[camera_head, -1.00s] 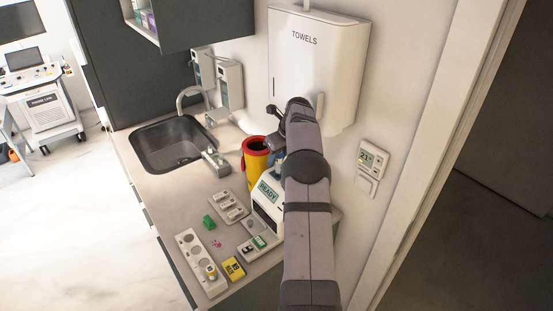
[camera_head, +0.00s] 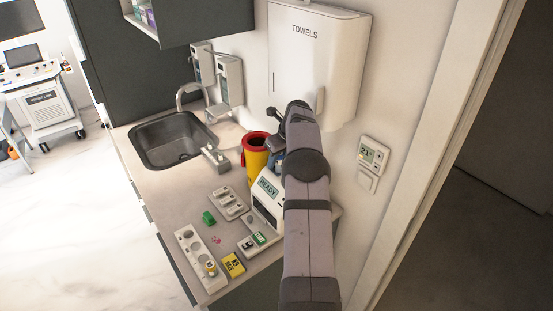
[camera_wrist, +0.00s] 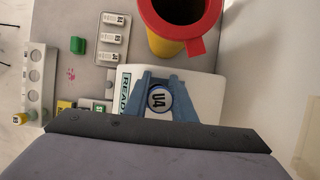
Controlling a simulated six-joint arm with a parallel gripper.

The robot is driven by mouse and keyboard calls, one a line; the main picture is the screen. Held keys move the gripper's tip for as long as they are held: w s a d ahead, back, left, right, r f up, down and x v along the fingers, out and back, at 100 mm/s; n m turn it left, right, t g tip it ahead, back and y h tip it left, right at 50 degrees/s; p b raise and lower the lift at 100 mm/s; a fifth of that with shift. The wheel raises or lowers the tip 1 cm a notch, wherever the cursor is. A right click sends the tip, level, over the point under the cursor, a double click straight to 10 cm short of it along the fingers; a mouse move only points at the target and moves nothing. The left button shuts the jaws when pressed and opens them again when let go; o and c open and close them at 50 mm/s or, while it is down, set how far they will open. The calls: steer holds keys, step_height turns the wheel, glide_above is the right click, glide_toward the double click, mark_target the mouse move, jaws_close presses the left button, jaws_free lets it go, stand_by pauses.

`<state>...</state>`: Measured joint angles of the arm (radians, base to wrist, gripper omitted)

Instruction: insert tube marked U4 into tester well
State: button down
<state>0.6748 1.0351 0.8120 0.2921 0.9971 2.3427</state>
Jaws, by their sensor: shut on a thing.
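The tube is over the white tester (camera_wrist: 205,90), whose screen reads READY (camera_head: 268,188). The tube's body and the well are hidden beneath the cap and fingers, so I cannot tell whether the tube is in the well. In the head view my arm covers most of the gripper and part of the tester.
A yellow bin with a red rim (camera_head: 256,150) stands close behind the tester. A tray with labelled items (camera_head: 228,203), a green block (camera_head: 208,218), a white rack (camera_head: 190,245) and a yellow box (camera_head: 233,265) lie left of it. The wall is close on the right.

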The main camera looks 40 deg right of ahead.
steer(key=c, duration=1.4)
jaws_free()
steer(key=shift+s+r+b, duration=0.25)
steer(key=shift+r+b, duration=0.25)
steer(key=shift+b, duration=0.05)
steer(key=b+v, duration=0.2)
steer(key=v, duration=0.4)
